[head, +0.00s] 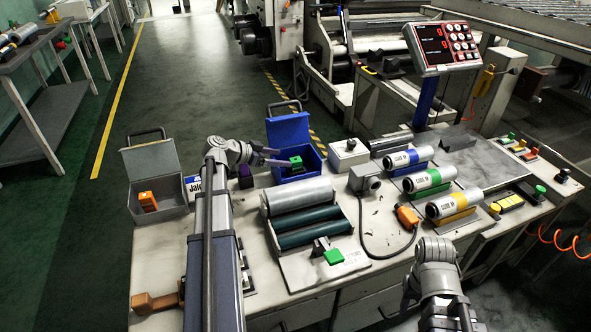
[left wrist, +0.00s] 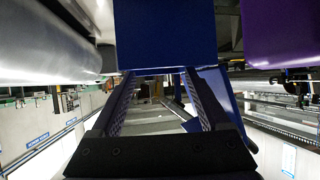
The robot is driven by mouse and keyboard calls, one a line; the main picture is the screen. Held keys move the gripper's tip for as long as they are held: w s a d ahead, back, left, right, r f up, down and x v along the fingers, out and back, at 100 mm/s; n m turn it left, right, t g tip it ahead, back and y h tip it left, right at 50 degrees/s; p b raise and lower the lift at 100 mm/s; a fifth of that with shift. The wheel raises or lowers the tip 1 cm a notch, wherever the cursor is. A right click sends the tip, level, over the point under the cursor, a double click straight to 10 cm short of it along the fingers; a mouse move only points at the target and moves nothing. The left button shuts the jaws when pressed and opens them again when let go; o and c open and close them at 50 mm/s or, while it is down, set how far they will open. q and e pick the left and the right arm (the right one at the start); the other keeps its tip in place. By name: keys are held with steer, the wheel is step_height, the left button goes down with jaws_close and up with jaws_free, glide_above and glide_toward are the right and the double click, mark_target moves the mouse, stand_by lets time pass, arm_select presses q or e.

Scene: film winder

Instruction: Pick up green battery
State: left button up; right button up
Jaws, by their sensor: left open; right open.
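A green block with a dark lower part (head: 296,162), which looks like the green battery, stands in the open blue box (head: 290,131) at the back of the bench. My left gripper (head: 284,157) is open and level, its fingers pointing right at the box, close beside the green block. I cannot tell whether they touch. My right gripper (head: 447,322) is open and empty at the bottom edge, far from the box.
A purple block (head: 245,177) stands left of the blue box. A grey box (head: 175,203) holds an orange block (head: 148,201). Metal and green rollers (head: 300,194) lie in front. Another green piece (head: 333,256) sits near the front.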

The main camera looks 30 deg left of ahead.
mark_target(294, 160)
arm_select(q)
steer(key=b+x, duration=0.2)
steer(key=x, duration=0.3)
steer(key=shift+a+f+b, duration=0.1)
steer(key=shift+a+b, duration=0.05)
steer(key=shift+b, duration=0.15)
steer(key=shift+w, duration=0.1)
jaws_close()
stand_by(0.4)
